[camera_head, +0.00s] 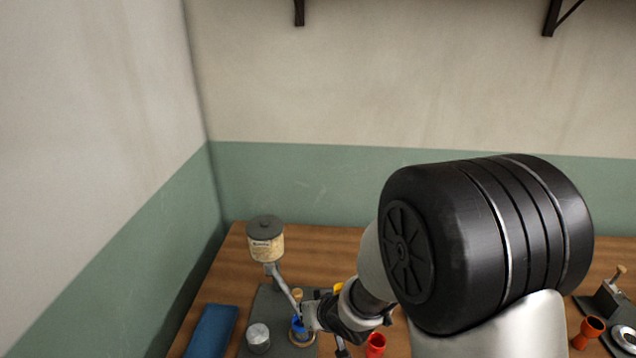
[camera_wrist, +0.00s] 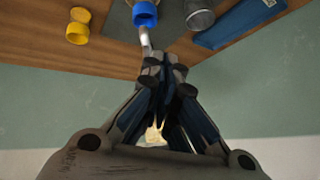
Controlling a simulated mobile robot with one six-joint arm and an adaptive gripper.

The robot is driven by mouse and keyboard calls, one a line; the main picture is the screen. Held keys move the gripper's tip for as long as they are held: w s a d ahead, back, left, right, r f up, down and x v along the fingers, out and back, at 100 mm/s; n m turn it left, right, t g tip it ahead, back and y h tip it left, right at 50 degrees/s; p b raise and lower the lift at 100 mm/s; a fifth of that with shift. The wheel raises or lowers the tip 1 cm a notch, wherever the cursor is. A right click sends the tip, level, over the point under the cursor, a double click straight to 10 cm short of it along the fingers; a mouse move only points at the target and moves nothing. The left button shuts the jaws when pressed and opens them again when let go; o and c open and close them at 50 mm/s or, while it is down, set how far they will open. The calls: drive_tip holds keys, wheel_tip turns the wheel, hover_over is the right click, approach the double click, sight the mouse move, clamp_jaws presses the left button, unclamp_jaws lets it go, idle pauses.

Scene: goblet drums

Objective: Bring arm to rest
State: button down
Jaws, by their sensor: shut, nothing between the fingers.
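My gripper (camera_wrist: 164,64) shows in the wrist view with its two dark fingers drawn together and nothing held between them. The tips are close to a thin grey rod below a blue ring-shaped part (camera_wrist: 145,14); I cannot tell whether they touch it. In the head view my arm crosses the right half, its large black joint in front of the table. My wrist is above the table's front middle, and the fingertips are not clear there. A blue part (camera_head: 298,325) stands on a round wooden base, partly behind my wrist.
A metal cup (camera_head: 258,340) and a blue cloth-like item (camera_head: 211,332) are at front left. Red cups (camera_head: 376,345) (camera_head: 587,333) lie farther right. Yellow parts (camera_wrist: 78,27) show in the wrist view. Walls enclose the back and left.

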drive_tip(key=s+d+r+m+h+b, duration=0.1)
drive_tip(key=s+d+r+h, duration=0.1)
drive_tip(key=s+d+r, duration=0.4)
drive_tip(key=s+d+r+m+h, duration=0.1)
drive_tip(key=s+d+r+h, duration=0.2)
drive_tip(key=d+r, duration=0.55)
drive_tip(key=s+d+r+g, duration=0.1)
drive_tip(key=s, duration=0.7)
drive_tip(key=s+d+r+g+b, duration=0.1)
drive_tip(key=s, duration=0.8)
drive_tip(key=shift+d+r+m+y, duration=0.15)
drive_tip(key=shift+r+m+y, duration=0.15)
drive_tip(key=shift+m+y, duration=0.1)
